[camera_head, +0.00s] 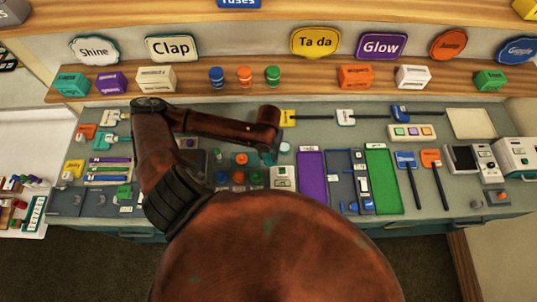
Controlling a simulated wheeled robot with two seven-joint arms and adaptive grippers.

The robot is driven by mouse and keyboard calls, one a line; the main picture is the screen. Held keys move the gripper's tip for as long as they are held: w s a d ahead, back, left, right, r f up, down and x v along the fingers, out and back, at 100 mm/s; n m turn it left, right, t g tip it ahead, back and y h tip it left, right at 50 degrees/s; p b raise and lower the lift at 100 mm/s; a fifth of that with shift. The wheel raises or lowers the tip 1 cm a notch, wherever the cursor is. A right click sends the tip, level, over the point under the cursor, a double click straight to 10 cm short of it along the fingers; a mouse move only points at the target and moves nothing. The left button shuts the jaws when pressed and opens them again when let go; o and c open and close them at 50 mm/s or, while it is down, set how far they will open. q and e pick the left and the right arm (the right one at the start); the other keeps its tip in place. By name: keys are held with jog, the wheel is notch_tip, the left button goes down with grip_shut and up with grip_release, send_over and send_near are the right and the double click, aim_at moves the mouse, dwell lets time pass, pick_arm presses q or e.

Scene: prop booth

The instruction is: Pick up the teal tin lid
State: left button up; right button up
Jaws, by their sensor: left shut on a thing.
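My left arm comes in from the left, and its wrist end points down over the middle of the worktop. My left gripper (270,153) is small and mostly hidden below the wrist; it is shut on a small teal thing, which looks like the teal tin lid (285,147). The lid's pale teal round face shows just right of the fingers. I cannot tell whether it is clear of the worktop. My right gripper is not in view.
Orange, green and blue round pieces (239,177) stand left of the gripper. A purple panel (312,180) and a green panel (382,180) lie to the right. A shelf (320,84) with coloured boxes and tins runs behind. My rust-coloured body hides the front middle.

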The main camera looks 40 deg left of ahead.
pick_arm(q)
jog(key=s+d+r+p, duration=0.4)
jog(key=s+d+r, duration=0.2)
jog(key=s+d, duration=0.15)
jog(key=w+a+f+n+b, duration=0.2)
jog(key=w+n, duration=0.3)
jog(key=n, duration=0.1)
jog(key=w+a+f+n+b, duration=0.2)
jog(key=w+n, duration=0.4)
jog(key=w+a+f+n+b, duration=0.2)
jog(key=w+f+n, duration=0.1)
jog(key=w+n, duration=0.3)
jog(key=shift+w+a, duration=0.25)
jog(key=shift+a, duration=0.05)
jog(key=shift+f, duration=1.15)
jog(key=shift+p, duration=0.35)
grip_shut()
